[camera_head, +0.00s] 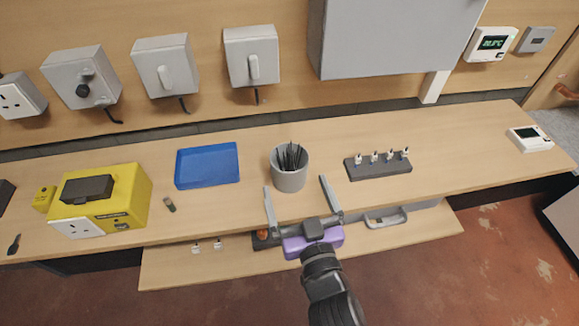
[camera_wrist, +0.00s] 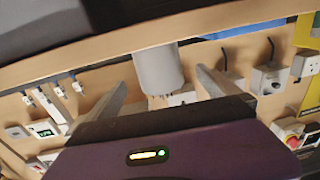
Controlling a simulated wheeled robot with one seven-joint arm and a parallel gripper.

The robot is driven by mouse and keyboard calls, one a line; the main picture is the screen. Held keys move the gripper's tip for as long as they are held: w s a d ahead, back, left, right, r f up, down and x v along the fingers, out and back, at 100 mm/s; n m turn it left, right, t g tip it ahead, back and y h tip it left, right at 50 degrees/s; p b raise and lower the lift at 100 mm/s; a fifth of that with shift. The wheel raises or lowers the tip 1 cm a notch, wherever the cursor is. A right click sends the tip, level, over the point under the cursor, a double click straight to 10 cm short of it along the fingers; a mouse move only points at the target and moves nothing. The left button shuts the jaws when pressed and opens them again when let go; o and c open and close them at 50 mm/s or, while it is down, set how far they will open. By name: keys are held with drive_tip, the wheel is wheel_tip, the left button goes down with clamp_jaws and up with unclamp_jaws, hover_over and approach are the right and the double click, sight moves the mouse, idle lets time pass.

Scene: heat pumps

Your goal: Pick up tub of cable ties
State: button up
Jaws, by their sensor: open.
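The tub of cable ties (camera_head: 290,180) is a grey round cup with dark ties standing up in it. It stands upright on the upper wooden shelf, near the front edge. My gripper (camera_head: 297,190) is open, its two fingers reaching towards the tub from the front, one on each side in the head view. In the wrist view the tub (camera_wrist: 158,70) hangs upside down in the picture, between and beyond the open fingers (camera_wrist: 160,95). I cannot tell how far the fingertips reach past the tub's near side. Nothing is held.
A blue tray (camera_head: 207,184) lies left of the tub, and a dark block with several white-topped parts (camera_head: 378,172) lies right. A yellow box (camera_head: 128,208) stands further left. A lower shelf (camera_head: 190,268) juts out below. Grey switch boxes (camera_head: 251,55) hang on the wall behind.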

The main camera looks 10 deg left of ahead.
sight(289, 164)
drive_tip(key=x, duration=0.3)
drive_tip(key=p+x, duration=0.1)
drive_tip(key=x, duration=0.3)
drive_tip(key=shift+w+r+p, duration=0.15)
drive_tip(key=shift+r+p, duration=0.05)
drive_tip(key=shift+p, duration=0.1)
drive_tip(key=c, duration=1.6)
drive_tip(key=shift+o, duration=0.2)
drive_tip(key=shift+r, duration=0.1)
